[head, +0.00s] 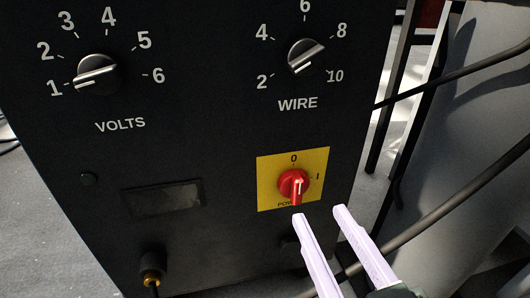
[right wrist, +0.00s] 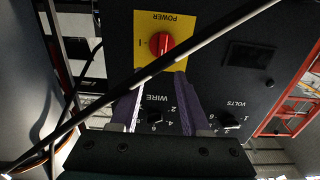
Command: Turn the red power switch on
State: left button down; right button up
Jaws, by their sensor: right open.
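The red power switch (head: 294,184) is a round knob with a raised grip on a yellow plate (head: 265,194) at the lower right of the black panel. The plate has 0 at its top and I at its right. The grip's white mark runs about upright, in line with 0 rather than toward I. The right wrist view shows the switch (right wrist: 161,43) upside down, beyond the fingertips. My right gripper (head: 318,213) is open and empty, its pale fingertips just below and right of the knob, seemingly apart from it. My left gripper is not in view.
The black panel also carries a VOLTS dial (head: 97,75), a WIRE dial (head: 305,57) and a dark window (head: 162,198). A cable plug (head: 152,264) sits at the lower left. A dark cable (head: 450,205) runs at the right and crosses the right wrist view.

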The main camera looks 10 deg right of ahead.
aim_at(300, 184)
jog(key=w+b, duration=0.1)
jog(key=w, duration=0.1)
jog(key=w+b, duration=0.1)
jog(key=w, duration=0.2)
jog(key=shift+a+f, duration=0.15)
jog(key=shift+w, duration=0.65)
grip_shut()
